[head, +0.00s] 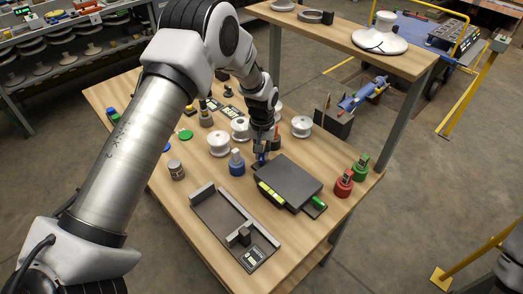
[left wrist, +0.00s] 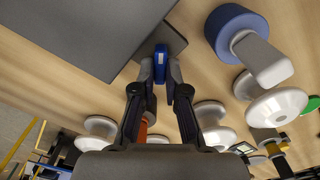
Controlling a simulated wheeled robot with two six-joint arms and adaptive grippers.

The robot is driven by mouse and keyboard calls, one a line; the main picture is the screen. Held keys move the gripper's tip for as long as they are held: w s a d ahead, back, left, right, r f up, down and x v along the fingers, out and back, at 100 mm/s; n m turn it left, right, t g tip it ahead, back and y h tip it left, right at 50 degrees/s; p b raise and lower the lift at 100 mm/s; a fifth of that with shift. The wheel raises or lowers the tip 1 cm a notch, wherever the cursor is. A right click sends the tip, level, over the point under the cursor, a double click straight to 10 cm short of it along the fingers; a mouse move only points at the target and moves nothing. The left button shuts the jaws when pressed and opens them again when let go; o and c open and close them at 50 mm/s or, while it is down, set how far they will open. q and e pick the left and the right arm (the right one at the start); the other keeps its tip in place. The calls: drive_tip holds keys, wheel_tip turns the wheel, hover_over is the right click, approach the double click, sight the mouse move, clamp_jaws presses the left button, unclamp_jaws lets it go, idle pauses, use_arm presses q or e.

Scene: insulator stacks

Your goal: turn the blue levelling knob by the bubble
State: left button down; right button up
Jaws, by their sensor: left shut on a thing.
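The blue levelling knob (head: 262,158) sits at the far left corner of a dark flat levelling block (head: 290,178) on the wooden table. My left gripper (head: 262,150) reaches down over it and is shut on the knob. In the left wrist view the blue knob (left wrist: 160,63) is between the two fingertips (left wrist: 160,90), beside the dark block's edge. A yellow-green bubble vial (head: 271,193) lies along the block's near left side. A green knob (head: 318,203) is at its near right corner. The bubble's position is too small to tell. My right gripper is not in view.
A blue-based post (head: 237,163) and white insulators (head: 219,144) stand left of the block. Red (head: 344,183) and green (head: 360,168) pieces stand to its right. A grey fixture (head: 235,230) lies in front. A higher shelf (head: 340,38) is behind.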

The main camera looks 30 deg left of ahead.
sight(262, 155)
use_arm(q)
drive_tip(key=shift+s+f+m, duration=0.2)
drive_tip(key=shift+m, duration=0.8)
drive_tip(key=c, duration=1.2)
unclamp_jaws()
drive_tip(key=shift+w, duration=0.1)
drive_tip(key=shift+r, duration=0.15)
drive_tip(key=shift+w+r, duration=0.1)
drive_tip(key=shift+r, duration=0.1)
wheel_tip(262, 155, up, 8)
drive_tip(key=shift+f, duration=0.25)
